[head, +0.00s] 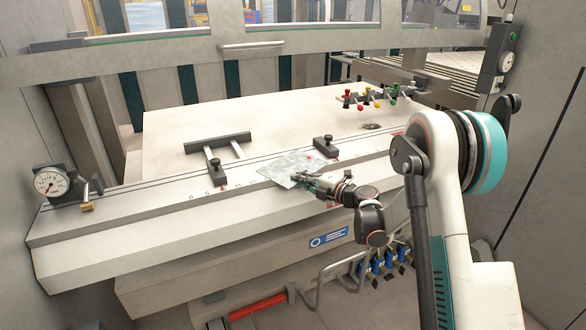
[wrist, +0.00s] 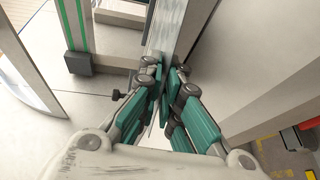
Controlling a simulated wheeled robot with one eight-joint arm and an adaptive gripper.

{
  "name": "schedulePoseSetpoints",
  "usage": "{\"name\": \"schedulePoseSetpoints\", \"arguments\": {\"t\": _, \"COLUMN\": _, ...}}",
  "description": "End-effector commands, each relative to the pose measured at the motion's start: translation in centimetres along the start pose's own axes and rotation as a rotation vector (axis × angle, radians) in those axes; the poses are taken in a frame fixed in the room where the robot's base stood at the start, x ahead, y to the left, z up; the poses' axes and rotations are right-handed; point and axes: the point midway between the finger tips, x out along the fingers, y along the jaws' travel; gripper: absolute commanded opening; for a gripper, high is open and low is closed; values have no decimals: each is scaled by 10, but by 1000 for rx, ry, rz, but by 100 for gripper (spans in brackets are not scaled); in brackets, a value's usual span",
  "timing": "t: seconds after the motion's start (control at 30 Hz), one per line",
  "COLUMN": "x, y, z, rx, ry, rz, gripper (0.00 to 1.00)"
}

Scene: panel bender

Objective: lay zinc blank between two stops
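The zinc blank (head: 287,166) is a thin, mottled grey sheet over the front strip of the machine table. It appears between the two dark stops, the left stop (head: 214,167) and the right stop (head: 325,147), nearer the right one. My gripper (head: 305,181) is at the blank's front right edge. In the wrist view the fingers (wrist: 166,92) are closed in around the sheet (wrist: 166,28), which runs away from between them. I cannot tell whether the blank touches the table or hovers just above it. The fingers hide its near edge.
A dark T-shaped bar (head: 217,142) lies behind the left stop. A dial gauge (head: 50,183) sits at the table's left end. Red, yellow and green knobs (head: 370,97) stand at the back right. The pale table top (head: 240,115) behind the strip is mostly clear.

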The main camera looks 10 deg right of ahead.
Motion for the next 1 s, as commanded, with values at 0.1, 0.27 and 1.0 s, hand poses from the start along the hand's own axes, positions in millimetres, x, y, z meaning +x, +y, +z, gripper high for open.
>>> {"name": "schedulePoseSetpoints", "arguments": {"t": 0.1, "x": -1, "y": 2, "z": 0, "rx": -2, "ry": 1, "rz": -3, "gripper": 0}}
{"name": "schedulePoseSetpoints", "arguments": {"t": 0.27, "x": -2, "y": 11, "z": 0, "rx": -2, "ry": 1, "rz": -3, "gripper": 0}}
{"name": "schedulePoseSetpoints", "arguments": {"t": 1.0, "x": -25, "y": 26, "z": 0, "rx": -1, "ry": 0, "rz": -1, "gripper": 0}}
